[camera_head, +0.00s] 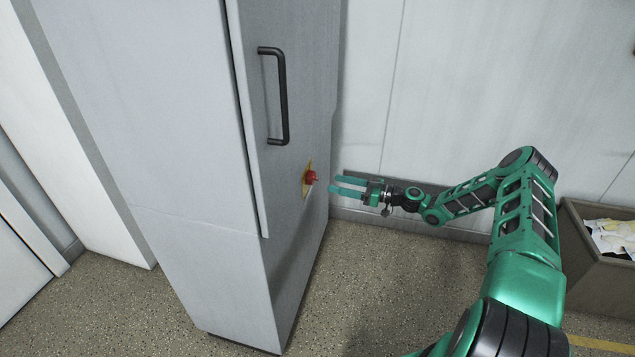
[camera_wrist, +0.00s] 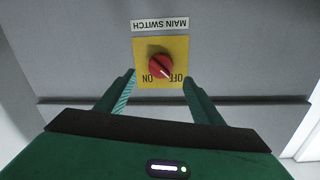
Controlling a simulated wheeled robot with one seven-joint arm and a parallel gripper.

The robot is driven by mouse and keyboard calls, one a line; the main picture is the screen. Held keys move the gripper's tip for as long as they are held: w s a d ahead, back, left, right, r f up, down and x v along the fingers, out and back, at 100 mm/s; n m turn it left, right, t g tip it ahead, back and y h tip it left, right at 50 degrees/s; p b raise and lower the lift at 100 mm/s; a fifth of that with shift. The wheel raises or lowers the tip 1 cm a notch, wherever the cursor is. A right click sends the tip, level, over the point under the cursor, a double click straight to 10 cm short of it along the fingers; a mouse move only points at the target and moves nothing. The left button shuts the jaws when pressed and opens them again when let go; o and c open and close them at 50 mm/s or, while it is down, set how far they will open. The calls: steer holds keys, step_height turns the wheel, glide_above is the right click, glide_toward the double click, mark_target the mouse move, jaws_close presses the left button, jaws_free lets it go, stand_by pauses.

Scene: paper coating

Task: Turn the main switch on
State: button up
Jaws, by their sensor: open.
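The main switch is a red rotary knob (camera_head: 311,177) on a yellow plate (camera_head: 306,184), on the side of a tall grey cabinet. In the wrist view the knob (camera_wrist: 160,66) sits on its yellow plate (camera_wrist: 144,48) under a MAIN SWITCH label (camera_wrist: 160,24) that reads upside down. ON is at the lower left and OFF at the lower right; the knob's pale mark seems to point toward OFF. My gripper (camera_head: 332,184) is open and empty, a short gap from the knob. In the wrist view its fingers (camera_wrist: 158,78) lie either side of the plate's lower part.
The grey cabinet (camera_head: 290,215) has a black vertical handle (camera_head: 283,95) above the switch. A pale wall (camera_head: 440,100) stands behind my arm. A brown bin (camera_head: 595,275) with papers stands at the right. The speckled floor between cabinet and bin looks clear.

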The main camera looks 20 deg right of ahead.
mark_target(313, 178)
steer(key=x, duration=0.8)
steer(key=shift+a, duration=0.2)
steer(key=shift+w, duration=0.15)
steer(key=c, duration=1)
